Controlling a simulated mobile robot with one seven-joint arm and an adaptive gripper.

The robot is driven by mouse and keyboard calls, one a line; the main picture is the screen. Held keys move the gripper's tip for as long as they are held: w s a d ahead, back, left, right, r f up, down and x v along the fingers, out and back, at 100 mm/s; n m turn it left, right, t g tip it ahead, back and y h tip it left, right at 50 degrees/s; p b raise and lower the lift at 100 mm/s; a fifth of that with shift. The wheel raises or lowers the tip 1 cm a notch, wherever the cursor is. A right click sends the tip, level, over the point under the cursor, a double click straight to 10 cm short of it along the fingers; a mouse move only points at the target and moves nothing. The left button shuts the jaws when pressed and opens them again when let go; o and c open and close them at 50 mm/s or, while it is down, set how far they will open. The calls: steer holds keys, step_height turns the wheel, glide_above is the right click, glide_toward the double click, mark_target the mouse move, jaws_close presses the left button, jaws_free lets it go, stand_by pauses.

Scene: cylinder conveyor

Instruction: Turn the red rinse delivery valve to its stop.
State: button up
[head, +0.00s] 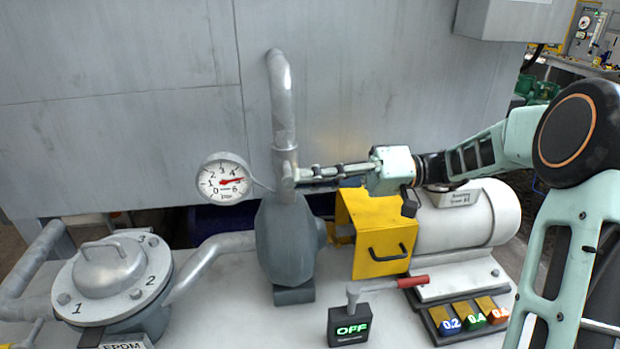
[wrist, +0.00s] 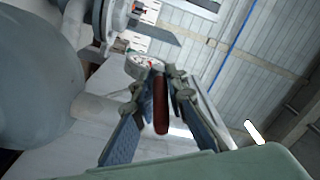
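The red rinse delivery valve's handle (wrist: 161,104) shows as a dark red grip between my fingers in the wrist view. In the head view the valve body (head: 288,181) sits on the grey vertical pipe above the pump, and the red grip is hidden by my fingers. My gripper (head: 306,173) reaches in level from the right, its tips beside the pipe. In the wrist view my fingers (wrist: 161,100) close in on both sides of the red handle, with little or no gap visible. The handle lies lengthwise along the fingers.
A pressure gauge (head: 224,180) is left of the pipe. Below my gripper are a yellow guard (head: 372,228) and white motor (head: 465,220). A lidded grey housing (head: 108,268) is at left.

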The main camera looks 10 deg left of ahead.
steer(key=o, duration=0.4)
steer(key=shift+c, duration=0.2)
steer(key=v, duration=1.2)
steer(key=shift+w+f, duration=0.1)
